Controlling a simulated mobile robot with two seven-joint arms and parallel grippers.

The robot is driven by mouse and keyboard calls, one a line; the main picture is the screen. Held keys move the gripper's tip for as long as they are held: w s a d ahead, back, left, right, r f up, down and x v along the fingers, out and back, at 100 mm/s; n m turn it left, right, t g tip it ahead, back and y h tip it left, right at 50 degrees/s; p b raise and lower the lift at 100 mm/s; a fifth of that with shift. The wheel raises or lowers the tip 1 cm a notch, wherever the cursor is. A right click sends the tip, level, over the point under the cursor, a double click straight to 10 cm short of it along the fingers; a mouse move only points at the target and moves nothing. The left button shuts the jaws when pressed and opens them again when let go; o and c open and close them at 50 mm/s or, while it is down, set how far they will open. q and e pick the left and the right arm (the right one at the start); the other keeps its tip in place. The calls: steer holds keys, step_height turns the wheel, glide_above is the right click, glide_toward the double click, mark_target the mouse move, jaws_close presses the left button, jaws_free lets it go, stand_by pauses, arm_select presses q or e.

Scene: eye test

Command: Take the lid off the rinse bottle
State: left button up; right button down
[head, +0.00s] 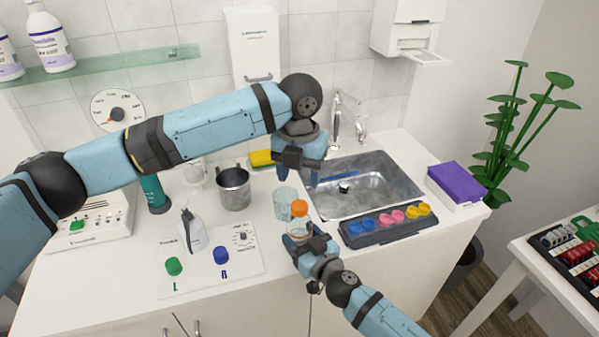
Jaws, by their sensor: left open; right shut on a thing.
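The rinse bottle (297,228) is a small clear bottle with an orange lid (299,208) on top. It is upright near the front left of the sink. My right gripper (305,243) comes from the lower right and is shut on the bottle's body, hiding its lower part. I cannot tell whether the bottle touches the counter. My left gripper (298,178) is open and empty, pointing down above and behind the orange lid, apart from it.
A clear glass (283,201) stands just behind the bottle. A dark tray (352,241) with coloured cups lies to the right, before the sink (385,190).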

mark_target(299, 205)
arm_select(q)
steer(key=shift+m, duration=0.7)
steer(key=shift+f, duration=0.3)
step_height(299, 205, down, 7)
steer(key=shift+f, duration=0.2)
steer(key=shift+c, duration=0.4)
